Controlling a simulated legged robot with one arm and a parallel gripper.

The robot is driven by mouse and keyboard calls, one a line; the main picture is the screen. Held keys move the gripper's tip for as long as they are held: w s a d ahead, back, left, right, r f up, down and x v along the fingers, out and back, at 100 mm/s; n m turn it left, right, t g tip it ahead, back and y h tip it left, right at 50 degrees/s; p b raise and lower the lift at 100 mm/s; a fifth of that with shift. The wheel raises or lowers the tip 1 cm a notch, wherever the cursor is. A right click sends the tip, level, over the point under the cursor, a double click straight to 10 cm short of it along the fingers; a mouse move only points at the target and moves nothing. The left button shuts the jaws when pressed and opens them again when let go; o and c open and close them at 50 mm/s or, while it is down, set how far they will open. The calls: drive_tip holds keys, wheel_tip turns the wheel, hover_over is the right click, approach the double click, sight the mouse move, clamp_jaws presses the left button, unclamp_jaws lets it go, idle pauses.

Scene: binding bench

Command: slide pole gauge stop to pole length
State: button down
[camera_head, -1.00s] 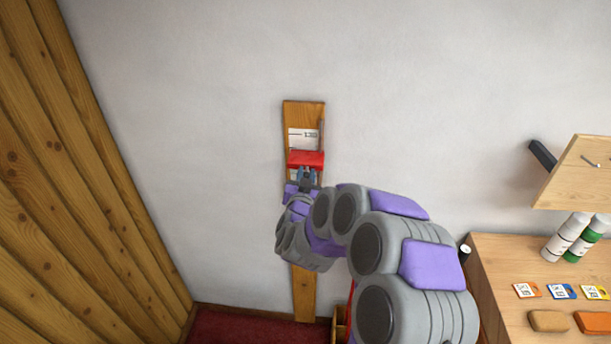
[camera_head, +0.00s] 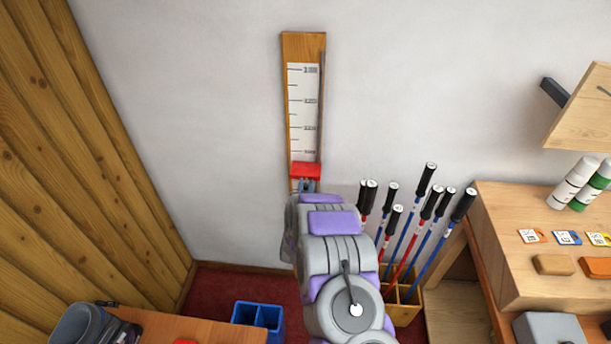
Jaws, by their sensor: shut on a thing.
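The pole gauge (camera_head: 289,80) is a tall wooden board against the white wall. It carries a white scale strip (camera_head: 303,115) with black marks and numbers. The red stop (camera_head: 306,169) sits low on the visible part of the scale, just under a numbered mark. My gripper (camera_head: 307,185) is at the stop's lower edge, shut on it. My arm comes up from below and hides the lower part of the gauge and most of the gripper.
Several ski poles (camera_head: 423,215) stand in a wooden holder (camera_head: 404,310) right of my arm. A wooden bench (camera_head: 515,240) with bottles (camera_head: 573,183) is further right. A blue bin (camera_head: 258,316) and a wooden table (camera_head: 205,330) are at lower left. The wall left of the gauge is clear.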

drive_tip(key=shift+f+b, duration=0.4)
drive_tip(key=shift+f, duration=1.4)
drive_tip(key=c, duration=1)
unclamp_jaws()
drive_tip(key=shift+a, duration=0.1)
drive_tip(key=shift+o, duration=0.2)
drive_tip(key=s+p, duration=0.2)
drive_tip(key=s, duration=1.5)
drive_tip(key=shift+s+a, duration=0.15)
drive_tip(key=shift+a, duration=0.15)
drive_tip(key=shift+f, duration=0.1)
